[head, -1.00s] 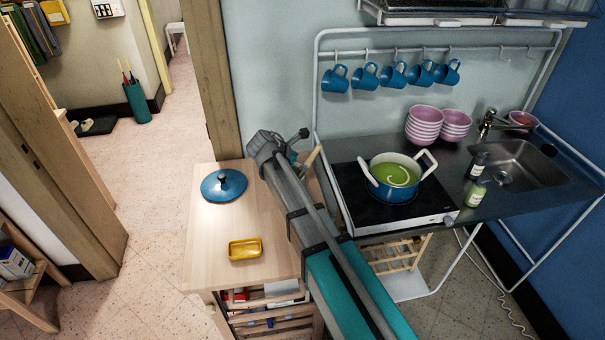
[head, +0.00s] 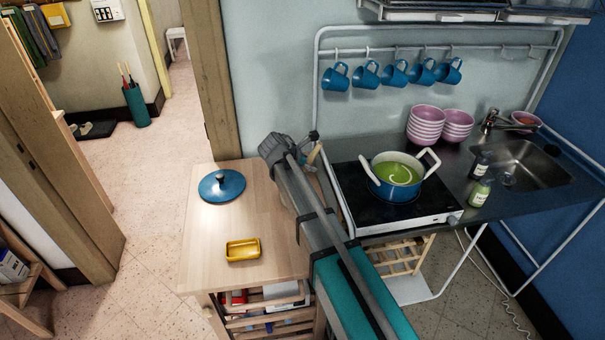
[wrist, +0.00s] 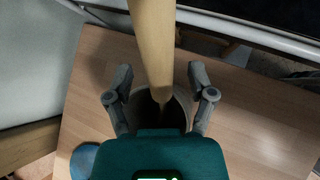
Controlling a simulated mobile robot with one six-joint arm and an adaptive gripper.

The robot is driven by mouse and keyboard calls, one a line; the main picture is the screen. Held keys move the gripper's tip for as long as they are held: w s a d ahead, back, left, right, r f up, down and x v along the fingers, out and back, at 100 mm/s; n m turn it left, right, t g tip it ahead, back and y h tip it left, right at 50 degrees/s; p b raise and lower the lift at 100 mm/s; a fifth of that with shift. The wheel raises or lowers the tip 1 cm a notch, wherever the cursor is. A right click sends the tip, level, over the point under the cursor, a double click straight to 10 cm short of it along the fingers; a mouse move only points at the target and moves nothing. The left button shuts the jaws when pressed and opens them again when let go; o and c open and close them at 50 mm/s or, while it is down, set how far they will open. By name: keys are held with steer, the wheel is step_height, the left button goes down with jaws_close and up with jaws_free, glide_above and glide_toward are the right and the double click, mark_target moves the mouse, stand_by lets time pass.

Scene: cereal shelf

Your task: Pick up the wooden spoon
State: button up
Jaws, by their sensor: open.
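The wooden spoon (wrist: 152,45) runs down from the top of the wrist view between my fingers. Its lower part is inside a dark-mouthed round holder (wrist: 183,108). In the head view a small part of the spoon (head: 313,153) shows just right of my arm's upper end. My gripper (wrist: 160,86) is open, with one finger on each side of the spoon and visible gaps to both. My arm mostly hides the gripper and the holder in the head view.
The wooden cart top (head: 215,280) carries a blue lid (head: 222,187) and a yellow tray (head: 243,250). To the right, a blue pot (head: 392,190) of green soup stands on a hotplate (head: 350,190). A white tubular frame (head: 317,90) rises close behind my arm.

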stand_by(0.3)
jaws_close()
steer(key=shift+r, duration=0.15)
stand_by(0.4)
step_height(320, 180, up, 10)
steer(key=p, duration=1)
steer(key=shift+s, duration=0.1)
stand_by(0.6)
